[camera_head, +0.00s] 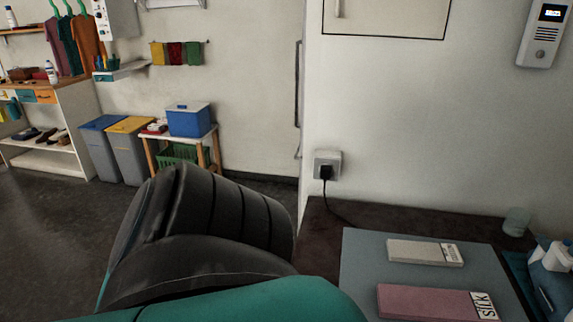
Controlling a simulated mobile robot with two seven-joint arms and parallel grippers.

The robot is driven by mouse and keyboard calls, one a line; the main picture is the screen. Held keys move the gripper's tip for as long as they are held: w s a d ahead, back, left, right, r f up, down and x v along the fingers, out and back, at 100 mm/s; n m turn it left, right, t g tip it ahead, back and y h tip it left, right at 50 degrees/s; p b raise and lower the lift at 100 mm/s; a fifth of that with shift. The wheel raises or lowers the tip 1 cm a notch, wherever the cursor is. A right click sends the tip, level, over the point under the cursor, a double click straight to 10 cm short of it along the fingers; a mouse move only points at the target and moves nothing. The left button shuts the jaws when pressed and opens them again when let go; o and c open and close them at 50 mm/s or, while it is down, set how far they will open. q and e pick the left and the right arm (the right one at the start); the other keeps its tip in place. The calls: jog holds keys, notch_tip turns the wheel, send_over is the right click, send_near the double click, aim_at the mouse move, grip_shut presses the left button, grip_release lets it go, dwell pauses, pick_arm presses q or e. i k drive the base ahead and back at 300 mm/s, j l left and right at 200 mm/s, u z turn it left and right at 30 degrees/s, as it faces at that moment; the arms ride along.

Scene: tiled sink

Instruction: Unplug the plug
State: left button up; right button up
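A black plug (326,172) sits in a white wall socket (335,158) on the near wall, just above the back left of a dark counter. Its black cord (339,212) hangs down and runs onto the counter toward a grey mat. A large black and teal arm link of mine fills the lower middle, left of the counter. Neither gripper shows in the head view, so no finger is seen near the plug.
A grey mat (363,268) on the dark counter (401,213) holds a pale block (415,251) and a pink block (425,300). A small cup (516,222) and white bottles (552,257) stand at the right. An intercom (544,34) hangs upper right. Bins, shelves and a blue box (189,120) are far left.

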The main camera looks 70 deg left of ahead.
aim_at(325, 171)
jog(key=u, duration=1.55)
jog(key=l+u, duration=0.15)
jog(key=u, duration=0.2)
jog(key=l+u, duration=0.15)
jog(key=u, duration=0.15)
jog(key=l+u, duration=0.1)
jog(key=u, duration=0.25)
jog(key=k+l, duration=0.15)
jog(key=l, duration=0.15)
jog(key=k+l, duration=0.2)
jog(key=l, duration=0.15)
jog(key=j, duration=0.85)
jog(key=i+j, duration=0.1)
jog(key=j, duration=0.4)
jog(key=i+j+z, duration=0.1)
jog(key=j, duration=0.35)
jog(key=i+j, duration=0.3)
jog(key=i+j+z, duration=0.1)
jog(key=i+j, duration=0.2)
jog(key=j, duration=0.25)
jog(key=i+j, duration=0.1)
jog(key=i, duration=0.35)
jog(key=i+z, duration=0.1)
jog(key=i, duration=0.35)
